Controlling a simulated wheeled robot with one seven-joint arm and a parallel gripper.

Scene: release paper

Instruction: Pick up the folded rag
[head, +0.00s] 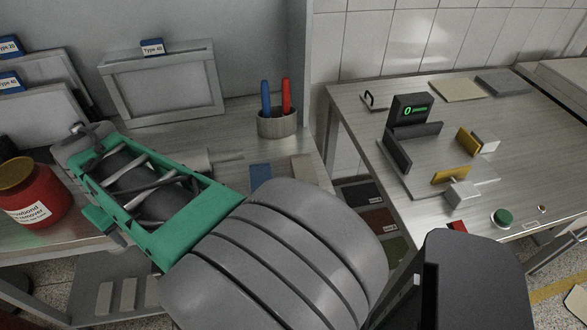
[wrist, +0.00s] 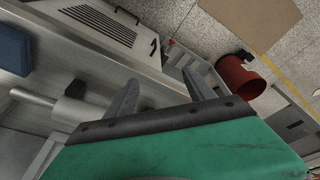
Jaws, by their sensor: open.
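No thing in view is clearly the folded rag. A flat beige square (head: 458,90) and a flat grey square (head: 502,82) lie at the back of the right bench; I cannot tell whether either is cloth. My gripper has a green body, seen over the left bench in the head view. In the wrist view its two grey fingers (wrist: 161,80) stand apart with nothing between them. It is far to the left of the two flat squares.
The left bench (head: 220,135) holds a red jar (head: 30,192), a cup with blue and red pens (head: 277,122) and a framed panel (head: 163,85). The right bench (head: 365,98) holds a dark device with a green display (head: 410,108), yellow-and-grey blocks and a green button (head: 502,218).

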